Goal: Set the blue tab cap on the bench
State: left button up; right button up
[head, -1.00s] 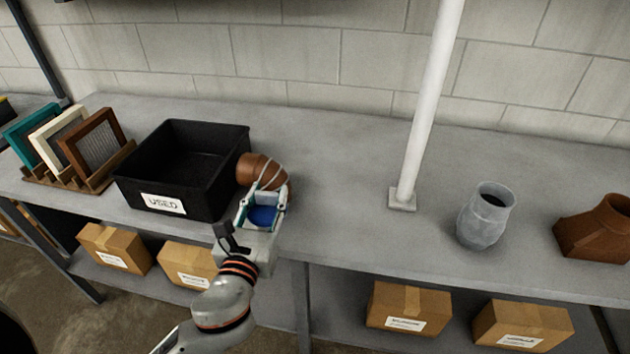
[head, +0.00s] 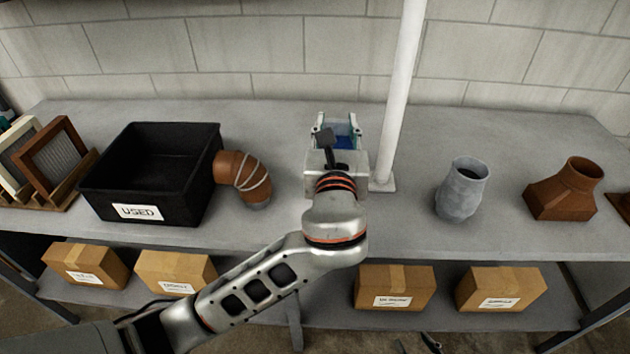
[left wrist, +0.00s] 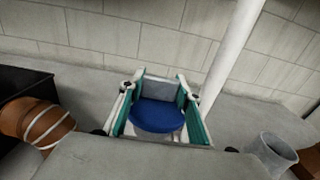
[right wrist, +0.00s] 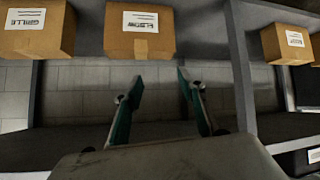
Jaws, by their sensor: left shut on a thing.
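The blue tab cap (left wrist: 158,116) is a round blue disc with a grey upright tab, seen between the green-padded fingers of my left gripper (left wrist: 160,100). In the head view my left gripper (head: 337,128) is over the bench (head: 280,130), just left of the white post, and a bit of the blue cap (head: 345,141) shows between its fingers. The gripper is shut on the cap. How high the cap is above the bench is hard to tell. My right gripper (right wrist: 160,105) is open and empty, facing the lower shelf; its fingers are out of the head view.
A black bin (head: 150,180) marked USED and a brown elbow (head: 243,178) stand left of the gripper. The white post (head: 398,100) is close on its right. A grey duct piece (head: 461,190) and a brown fitting (head: 566,190) stand farther right. Boxes (head: 395,288) sit below.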

pick_arm(q)
notch_tip(320, 180, down, 7)
jog(key=shift+r, duration=0.1)
notch_tip(320, 180, down, 11)
jog(key=b, duration=1.1)
jog(key=shift+b, duration=0.35)
jog(key=shift+r, duration=0.15)
jog(key=o, duration=1.1)
pick_arm(e)
notch_tip(320, 180, down, 9)
jog(key=a, duration=0.1)
jog(key=shift+w+a, duration=0.4)
jog(key=shift+n, duration=0.3)
